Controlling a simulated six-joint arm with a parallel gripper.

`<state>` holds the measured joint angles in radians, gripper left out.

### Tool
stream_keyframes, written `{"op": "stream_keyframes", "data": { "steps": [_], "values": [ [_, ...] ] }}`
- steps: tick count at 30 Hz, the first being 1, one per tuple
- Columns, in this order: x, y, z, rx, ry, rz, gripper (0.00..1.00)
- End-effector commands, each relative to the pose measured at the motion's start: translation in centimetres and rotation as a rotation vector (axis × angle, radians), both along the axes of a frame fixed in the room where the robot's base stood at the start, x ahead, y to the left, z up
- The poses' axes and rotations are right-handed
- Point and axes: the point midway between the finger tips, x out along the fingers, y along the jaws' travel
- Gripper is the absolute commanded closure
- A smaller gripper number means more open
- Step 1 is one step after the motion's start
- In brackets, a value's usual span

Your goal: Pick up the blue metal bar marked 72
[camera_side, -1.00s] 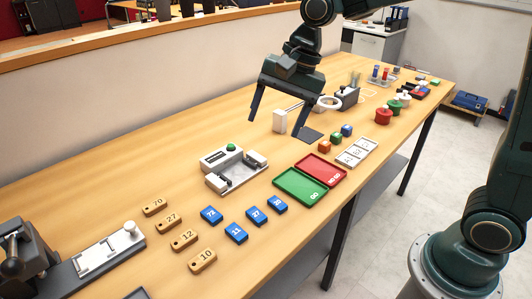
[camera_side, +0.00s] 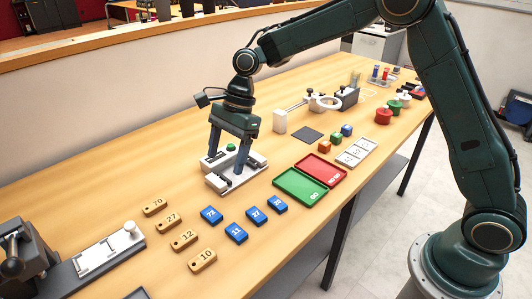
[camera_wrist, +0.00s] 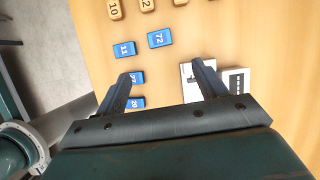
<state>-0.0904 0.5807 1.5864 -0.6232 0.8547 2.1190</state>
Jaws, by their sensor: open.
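The blue metal bar marked 72 (camera_side: 211,215) lies flat on the table, at the upper left of a group of blue bars. It also shows in the wrist view (camera_wrist: 160,39), ahead of the fingers and apart from them. My gripper (camera_side: 226,176) is open and empty. In the side view it is over the white device with the green button (camera_side: 240,176), to the right of and beyond bar 72. In the wrist view, my gripper (camera_wrist: 165,77) has its fingers spread wide.
Other blue bars marked 11 (camera_side: 236,233), 27 (camera_side: 256,216) and another (camera_side: 277,204) lie close by. Wooden tags, including one marked 70 (camera_side: 154,207), lie to the left. A green tray (camera_side: 300,187) and a red tray (camera_side: 320,169) sit to the right.

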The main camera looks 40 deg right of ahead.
Motion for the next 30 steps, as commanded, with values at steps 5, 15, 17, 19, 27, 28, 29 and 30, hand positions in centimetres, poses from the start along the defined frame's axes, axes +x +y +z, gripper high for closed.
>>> {"op": "stream_keyframes", "data": {
  "steps": [5,15,17,19,27,28,29,30],
  "values": [
    [0.0,0.3,-0.7,0.000,0.002,0.001,0.29],
    [-0.2,2.1,-4.9,-0.001,0.002,0.003,0.29],
    [-0.2,2.4,-5.7,-0.001,0.003,0.003,0.29],
    [-0.2,2.7,-6.5,-0.001,0.001,0.002,0.29],
    [-0.2,3.3,-7.9,-0.001,0.000,0.003,0.29],
    [-0.2,3.3,-7.9,-0.001,-0.001,0.003,0.29],
    [-0.2,3.3,-7.9,-0.001,-0.001,0.002,0.29],
    [-0.2,3.3,-7.9,-0.001,-0.001,0.002,0.29]
  ]
}}
